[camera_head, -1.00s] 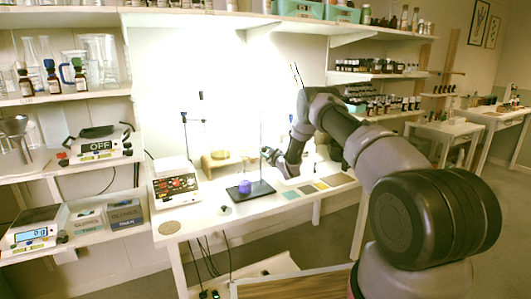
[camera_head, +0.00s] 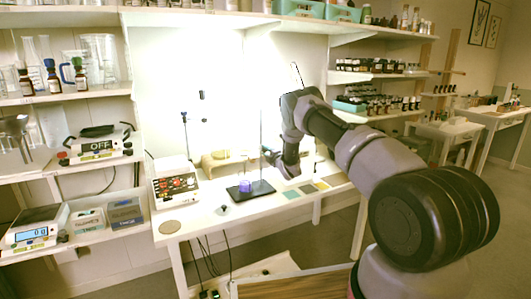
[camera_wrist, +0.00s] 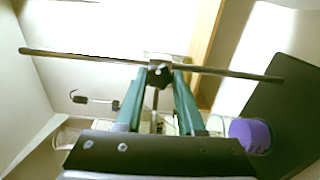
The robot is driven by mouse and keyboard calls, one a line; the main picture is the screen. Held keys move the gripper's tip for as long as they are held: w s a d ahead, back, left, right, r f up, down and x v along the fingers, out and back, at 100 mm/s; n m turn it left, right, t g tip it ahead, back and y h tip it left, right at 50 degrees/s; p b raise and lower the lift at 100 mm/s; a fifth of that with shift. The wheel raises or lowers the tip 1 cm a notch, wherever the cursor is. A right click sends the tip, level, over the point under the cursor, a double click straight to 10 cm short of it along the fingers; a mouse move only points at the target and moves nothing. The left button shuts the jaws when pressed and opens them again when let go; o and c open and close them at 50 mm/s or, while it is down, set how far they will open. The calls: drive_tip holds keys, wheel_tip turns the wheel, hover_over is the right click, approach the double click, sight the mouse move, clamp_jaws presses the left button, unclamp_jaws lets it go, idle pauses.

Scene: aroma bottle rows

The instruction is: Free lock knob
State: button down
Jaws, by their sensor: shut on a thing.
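The lock knob (camera_wrist: 160,76) is a small dark piece at a long thin metal rod (camera_wrist: 90,58), which runs across the wrist view. My gripper (camera_wrist: 161,84) has its two green fingers closed on the knob from either side. In the head view, my gripper (camera_head: 275,157) is beside the upright rod (camera_head: 261,140) of a stand with a black base plate (camera_head: 262,187). The knob is too small to make out there. A purple object (camera_head: 244,186) stands on the base plate; it also shows in the wrist view (camera_wrist: 250,135).
A box with red controls (camera_head: 175,183) stands left on the white bench (camera_head: 200,221). A round disc (camera_head: 170,227) lies near its front edge. Coloured squares (camera_head: 306,189) lie right of the stand. A hook-like piece (camera_wrist: 95,100) shows left in the wrist view.

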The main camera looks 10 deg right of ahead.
drive_tip(key=n, duration=0.3)
drive_tip(key=shift+f+n, duration=0.1)
drive_tip(key=shift+n, duration=0.3)
drive_tip(key=n, duration=0.3)
drive_tip(key=shift+n, duration=0.3)
drive_tip(key=n, duration=0.6)
drive_tip(key=shift+d, duration=0.1)
drive_tip(key=shift+n, duration=0.4)
drive_tip(key=c, duration=0.5)
unclamp_jaws()
drive_tip(key=v, duration=1)
drive_tip(key=shift+s+d, duration=0.1)
drive_tip(key=shift+s, duration=0.3)
